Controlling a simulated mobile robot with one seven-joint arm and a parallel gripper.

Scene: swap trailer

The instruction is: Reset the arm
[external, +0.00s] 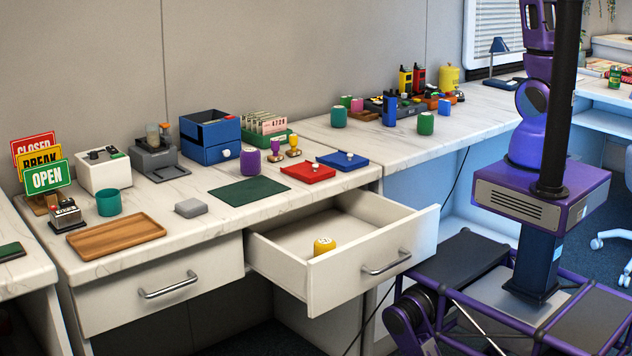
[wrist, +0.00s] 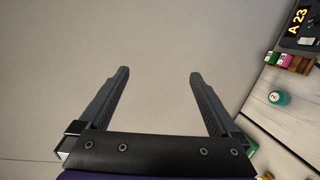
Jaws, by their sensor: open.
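My gripper (wrist: 158,88) shows in the wrist view with its two dark fingers wide apart and nothing between them. Behind the fingers is a plain beige wall. In the external view my purple arm (external: 533,110) rises at the right, and its upper end and the gripper are out of the frame. The arm stands clear of the counter.
A drawer (external: 345,245) stands pulled out, with a yellow object (external: 324,245) inside. The counter holds a wooden tray (external: 115,236), a green mat (external: 249,191), a blue box (external: 210,137), red and blue flat pieces, and cups. A second counter (external: 420,142) stands behind.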

